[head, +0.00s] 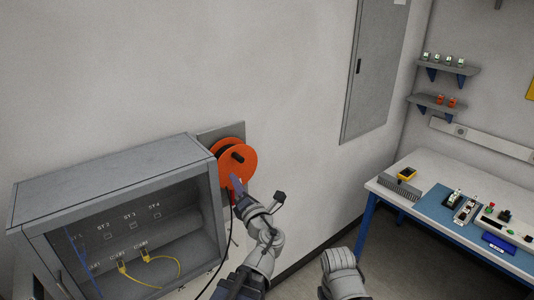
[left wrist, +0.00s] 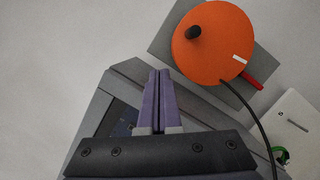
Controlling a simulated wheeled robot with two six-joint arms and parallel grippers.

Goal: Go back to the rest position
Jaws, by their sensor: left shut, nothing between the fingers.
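My left gripper (head: 236,186) is shut and empty, in front of the orange reel near the right side of the grey cabinet. In the left wrist view its two purple fingers (left wrist: 158,78) are pressed together with nothing between them, over the cabinet's top edge in the picture. Part of my right arm (head: 343,274) shows at the bottom of the head view. Its gripper is not visible.
An orange reel (head: 247,153) with a black handle sits on a wall plate; a dark cable hangs from it close to my left arm. The open grey cabinet (head: 110,178) holds yellow cables. A workbench (head: 424,170) with devices stands right. Wall shelves (head: 446,68) are above it.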

